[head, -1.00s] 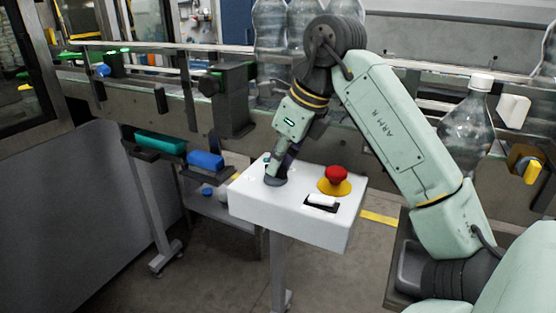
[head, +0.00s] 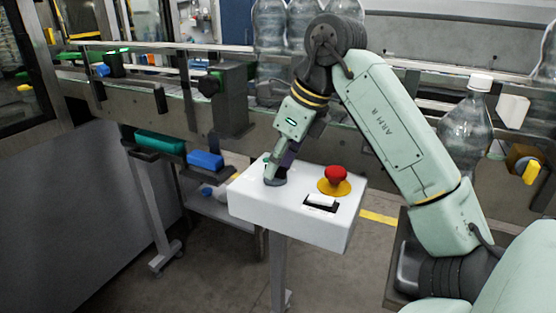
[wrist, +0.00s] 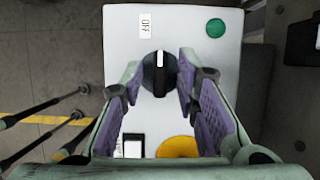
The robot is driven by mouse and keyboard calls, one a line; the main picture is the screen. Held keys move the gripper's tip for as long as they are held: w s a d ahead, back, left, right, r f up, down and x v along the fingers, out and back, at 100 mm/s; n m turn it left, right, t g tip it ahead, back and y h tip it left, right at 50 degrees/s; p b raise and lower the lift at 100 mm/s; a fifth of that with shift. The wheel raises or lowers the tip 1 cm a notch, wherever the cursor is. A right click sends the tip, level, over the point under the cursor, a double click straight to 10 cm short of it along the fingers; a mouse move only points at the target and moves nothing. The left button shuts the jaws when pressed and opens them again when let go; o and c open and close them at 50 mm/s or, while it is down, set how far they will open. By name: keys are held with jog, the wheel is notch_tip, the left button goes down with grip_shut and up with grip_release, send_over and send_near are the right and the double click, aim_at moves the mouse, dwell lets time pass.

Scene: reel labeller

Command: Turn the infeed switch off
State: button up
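The infeed switch is a round black knob (wrist: 158,82) with a white pointer line, on a white control box (head: 250,203). In the wrist view its pointer faces the top of the picture. An OFF label (wrist: 145,26) lies above the knob and a little left. My gripper (wrist: 160,70) is open, with its purple-padded fingers on either side of the knob. Narrow gaps seem to show beside it; I cannot tell whether a pad touches. In the head view my gripper (head: 276,172) is down at the box's left part, hiding most of the knob.
A red mushroom button (head: 336,174) on a yellow base and a white rocker switch (head: 321,201) sit on the box to the right. A green button (wrist: 215,28) is at the upper right in the wrist view. A conveyor with bottles (head: 466,130) runs behind.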

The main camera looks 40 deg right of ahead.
jog(key=v, duration=1.2)
jog(key=shift+s, duration=0.1)
dwell(0.5)
